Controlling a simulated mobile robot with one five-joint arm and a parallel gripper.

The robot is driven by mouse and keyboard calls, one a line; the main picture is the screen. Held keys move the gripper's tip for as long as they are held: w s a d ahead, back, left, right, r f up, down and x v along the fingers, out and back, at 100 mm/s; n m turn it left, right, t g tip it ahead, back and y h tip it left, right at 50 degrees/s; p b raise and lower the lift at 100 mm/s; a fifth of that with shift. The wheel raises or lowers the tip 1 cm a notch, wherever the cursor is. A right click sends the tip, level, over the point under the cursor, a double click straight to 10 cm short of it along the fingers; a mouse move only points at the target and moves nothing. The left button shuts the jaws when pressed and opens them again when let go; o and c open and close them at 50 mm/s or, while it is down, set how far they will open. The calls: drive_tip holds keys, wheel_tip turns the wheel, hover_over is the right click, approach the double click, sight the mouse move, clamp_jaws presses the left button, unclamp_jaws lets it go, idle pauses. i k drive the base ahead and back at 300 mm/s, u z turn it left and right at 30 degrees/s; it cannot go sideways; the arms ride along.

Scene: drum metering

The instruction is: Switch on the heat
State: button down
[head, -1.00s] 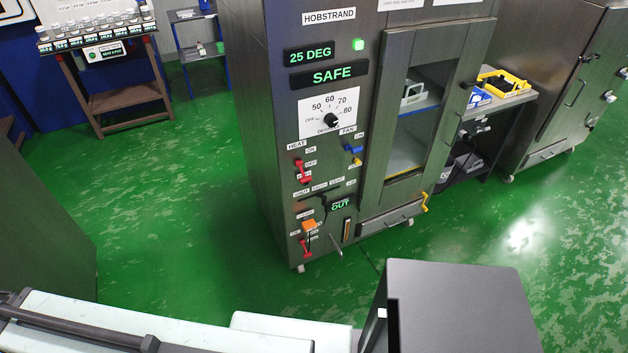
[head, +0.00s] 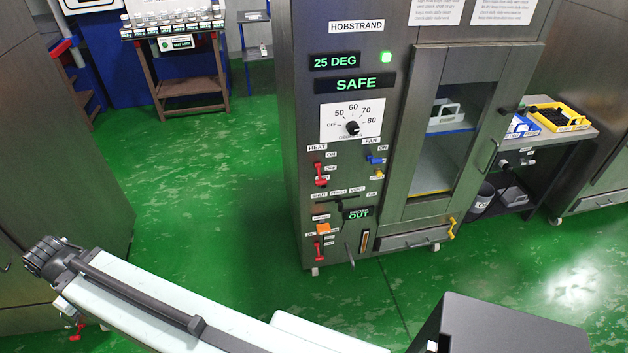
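The HEAT switch (head: 320,174) is a red lever on the left of the HOBSTRAND cabinet's front panel, under a HEAT label, with ON and OFF labels beside it. The lever is too small for me to tell its position for sure. The cabinet's displays read 25 DEG (head: 334,62) and SAFE (head: 355,84). A black degrees dial (head: 352,128) sits above the switch. My arm reaches across the lower left, well apart from the cabinet. My gripper's fingers do not show.
A blue FAN lever (head: 375,160) is right of the HEAT switch. Lower down are an orange part (head: 323,229), another red lever (head: 318,250) and an OUT display (head: 358,213). The glazed door (head: 440,140) looks closed. A side bench (head: 580,133) stands right. Green floor is clear in front.

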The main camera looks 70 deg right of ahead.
sight(318, 166)
drive_tip(key=z, duration=0.35)
drive_tip(key=i, duration=1)
